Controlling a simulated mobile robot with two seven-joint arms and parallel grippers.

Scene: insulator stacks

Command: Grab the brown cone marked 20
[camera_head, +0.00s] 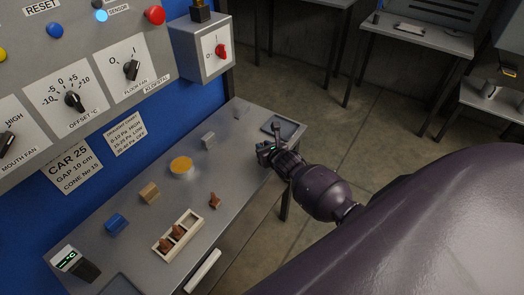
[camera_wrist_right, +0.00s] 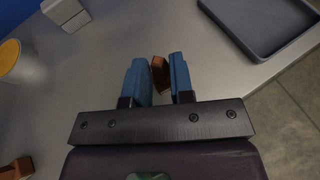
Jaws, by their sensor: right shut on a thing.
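My right gripper (camera_head: 265,150) is over the right end of the grey workbench. In the right wrist view its blue fingers (camera_wrist_right: 159,75) are shut on a small brown cone (camera_wrist_right: 160,76); no number is readable on it. A loose brown cone (camera_head: 215,201) stands on the bench, and a brown piece shows at the lower left of the wrist view (camera_wrist_right: 17,169). Two more brown cones, a front one (camera_head: 165,243) and a rear one (camera_head: 178,232), sit in a cream rack (camera_head: 190,239). My left gripper is not in view.
A dark grey tray (camera_head: 292,132) lies beside my right gripper; it also shows in the wrist view (camera_wrist_right: 262,45). A yellow-topped disc (camera_head: 181,165), grey block (camera_head: 208,141), tan block (camera_head: 149,192) and blue block (camera_head: 115,223) stand along the bench. A control panel rises behind.

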